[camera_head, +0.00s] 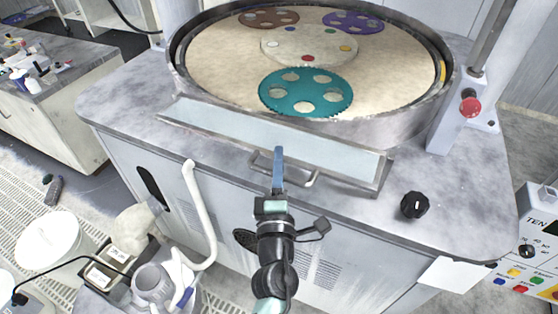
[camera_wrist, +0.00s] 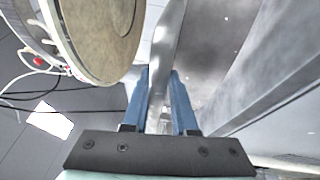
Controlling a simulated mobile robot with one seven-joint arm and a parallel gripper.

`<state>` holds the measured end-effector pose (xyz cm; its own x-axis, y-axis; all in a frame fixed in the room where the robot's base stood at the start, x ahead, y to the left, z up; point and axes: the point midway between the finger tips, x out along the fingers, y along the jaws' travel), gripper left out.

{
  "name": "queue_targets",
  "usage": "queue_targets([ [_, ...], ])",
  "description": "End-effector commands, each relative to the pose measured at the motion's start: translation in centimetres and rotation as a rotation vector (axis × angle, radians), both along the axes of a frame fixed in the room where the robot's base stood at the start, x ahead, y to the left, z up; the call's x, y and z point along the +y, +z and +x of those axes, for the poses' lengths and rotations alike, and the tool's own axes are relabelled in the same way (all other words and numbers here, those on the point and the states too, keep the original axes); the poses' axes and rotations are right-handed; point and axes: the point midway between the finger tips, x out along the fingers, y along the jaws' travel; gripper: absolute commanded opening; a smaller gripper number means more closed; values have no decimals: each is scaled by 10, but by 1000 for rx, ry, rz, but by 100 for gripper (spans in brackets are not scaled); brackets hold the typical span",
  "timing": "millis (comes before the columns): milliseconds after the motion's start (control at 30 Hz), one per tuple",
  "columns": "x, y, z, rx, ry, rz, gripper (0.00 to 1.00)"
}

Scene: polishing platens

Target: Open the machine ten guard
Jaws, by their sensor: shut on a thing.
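The guard (camera_head: 262,135) is a long pale, see-through pane in a metal frame, lying low along the front of the round polishing basin (camera_head: 440,95). A metal bar handle (camera_head: 312,178) sticks out from its front edge. My gripper (camera_head: 279,153) has blue fingers and is shut on the left part of this handle. In the wrist view, my gripper (camera_wrist: 159,75) has a shiny metal bar (camera_wrist: 160,88) between its two fingers. The fingers hide part of the handle.
A control box marked TEN (camera_head: 538,222) stands at the right. A black knob (camera_head: 414,205) and a red button (camera_head: 470,107) are on the machine top. A teal toothed disc (camera_head: 306,84) lies on the platen. A pale curved hose (camera_head: 197,205) stands left of my arm.

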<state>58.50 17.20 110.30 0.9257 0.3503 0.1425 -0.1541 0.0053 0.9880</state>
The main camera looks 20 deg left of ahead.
Motion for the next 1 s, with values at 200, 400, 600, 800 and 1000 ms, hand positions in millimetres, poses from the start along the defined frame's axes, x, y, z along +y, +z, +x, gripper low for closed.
queue_targets([
  [200, 1, 11, 1, -21, 4, 2, 0],
  [400, 1, 11, 1, -21, 4, 2, 0],
  [600, 1, 15, 2, -14, 4, 2, 0],
  [800, 1, 26, 3, 28, 4, 4, 0],
  [1000, 1, 32, 4, 72, 5, 7, 0],
])
